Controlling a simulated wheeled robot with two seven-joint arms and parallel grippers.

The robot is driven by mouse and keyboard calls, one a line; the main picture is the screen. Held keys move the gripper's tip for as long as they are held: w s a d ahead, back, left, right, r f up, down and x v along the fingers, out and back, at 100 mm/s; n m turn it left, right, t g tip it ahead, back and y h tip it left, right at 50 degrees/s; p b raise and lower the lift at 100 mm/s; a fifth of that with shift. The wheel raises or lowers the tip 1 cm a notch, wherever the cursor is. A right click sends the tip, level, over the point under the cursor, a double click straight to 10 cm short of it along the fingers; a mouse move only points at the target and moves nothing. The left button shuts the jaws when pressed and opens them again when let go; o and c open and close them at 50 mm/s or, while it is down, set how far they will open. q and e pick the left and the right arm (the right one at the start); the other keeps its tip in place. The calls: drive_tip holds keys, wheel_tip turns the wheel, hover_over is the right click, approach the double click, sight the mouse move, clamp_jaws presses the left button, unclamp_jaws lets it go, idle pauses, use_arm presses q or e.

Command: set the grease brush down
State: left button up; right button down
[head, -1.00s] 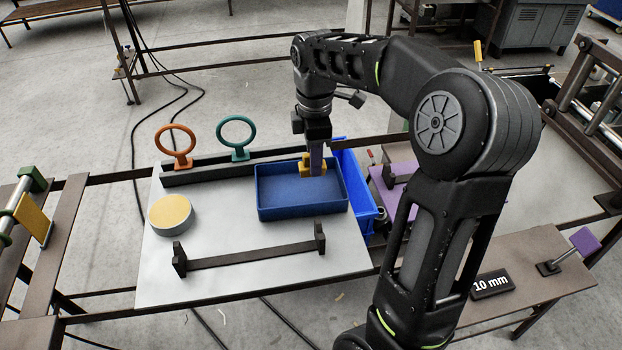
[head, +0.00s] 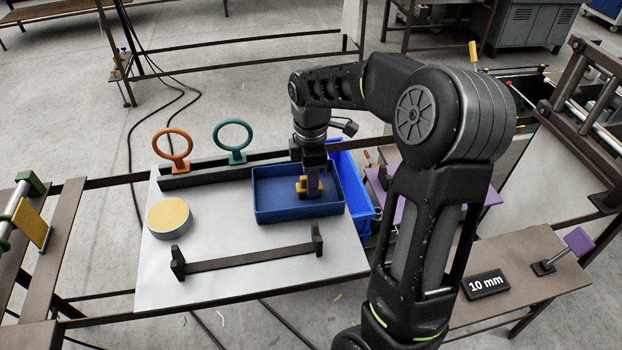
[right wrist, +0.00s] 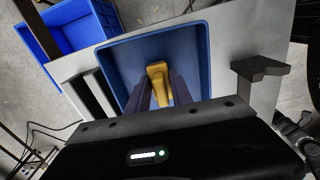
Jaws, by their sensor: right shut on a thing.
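The grease brush (head: 301,188) shows as a yellow-orange piece low inside the blue tray (head: 297,213). My right gripper (head: 313,187) points down into the tray and is shut on it. In the right wrist view the brush (right wrist: 158,72) stands between the two dark fingers, over the tray's floor. I cannot tell whether the brush touches the floor. Its lower part is hidden. My left gripper is not in view.
A round tin with a tan top (head: 169,217) stands left of the tray. A low dark bar with upright ends (head: 247,258) lies in front. Orange (head: 173,144) and teal (head: 233,135) rings stand behind. A brighter blue bin (head: 357,195) sits right of the tray.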

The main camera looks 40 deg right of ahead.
drive_tip(key=shift+f, duration=0.2)
drive_tip(key=c, duration=1.1)
unclamp_jaws()
drive_tip(key=shift+c, duration=0.2)
drive_tip(key=shift+r, duration=0.15)
wheel_tip(320, 180, up, 12)
drive_tip(key=shift+b, duration=0.3)
